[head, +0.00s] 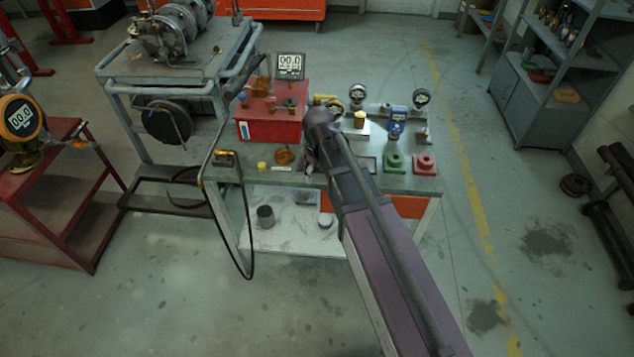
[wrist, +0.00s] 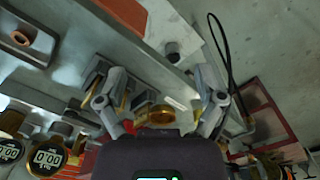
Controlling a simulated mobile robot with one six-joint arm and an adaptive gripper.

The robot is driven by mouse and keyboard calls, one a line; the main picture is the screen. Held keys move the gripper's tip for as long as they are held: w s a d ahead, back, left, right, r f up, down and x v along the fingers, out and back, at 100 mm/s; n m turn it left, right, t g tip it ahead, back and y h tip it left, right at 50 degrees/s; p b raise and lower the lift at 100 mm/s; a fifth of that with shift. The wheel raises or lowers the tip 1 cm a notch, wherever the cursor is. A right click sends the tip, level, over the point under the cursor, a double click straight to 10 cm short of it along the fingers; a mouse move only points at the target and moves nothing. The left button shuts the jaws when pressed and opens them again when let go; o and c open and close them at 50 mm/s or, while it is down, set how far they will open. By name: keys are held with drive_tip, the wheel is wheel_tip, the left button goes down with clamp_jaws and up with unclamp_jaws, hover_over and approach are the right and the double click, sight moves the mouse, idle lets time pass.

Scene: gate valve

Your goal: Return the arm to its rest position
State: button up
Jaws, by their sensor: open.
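My arm reaches from the lower right over the workbench (head: 430,185) in the head view, and its wrist hides part of the bench top. My gripper (wrist: 162,102) shows in the wrist view with its two fingers spread wide apart and nothing held between them. A brass round piece (wrist: 155,114) lies beyond the gap between the fingers. A brass handwheel-like piece (head: 285,156) sits on the bench just left of my wrist in the head view. The fingers are hard to make out in the head view.
A red box (head: 268,128) with a digital display (head: 290,66) stands left of my wrist. Gauges, a blue meter (head: 397,122), a green block (head: 394,162) and a red block (head: 425,163) stand to the right. Open floor lies in front. A black cable hangs at the bench's left.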

drive_tip(key=shift+s+d+f, duration=0.1)
drive_tip(key=shift+s, duration=0.05)
idle(0.4)
drive_tip(key=shift+d, duration=0.15)
drive_tip(key=s+d+r+m+p, duration=0.2)
drive_tip(key=s+d+m, duration=0.2)
drive_tip(key=d, duration=0.7)
drive_tip(key=s+d+r+m+p, duration=0.2)
drive_tip(key=s+d+m, duration=0.3)
drive_tip(key=d, duration=0.6)
drive_tip(key=shift+s+d+r+p, duration=0.15)
drive_tip(key=shift+s+r+p, duration=0.2)
drive_tip(key=shift+s, duration=0.1)
drive_tip(key=shift+c, duration=0.2)
idle(1.1)
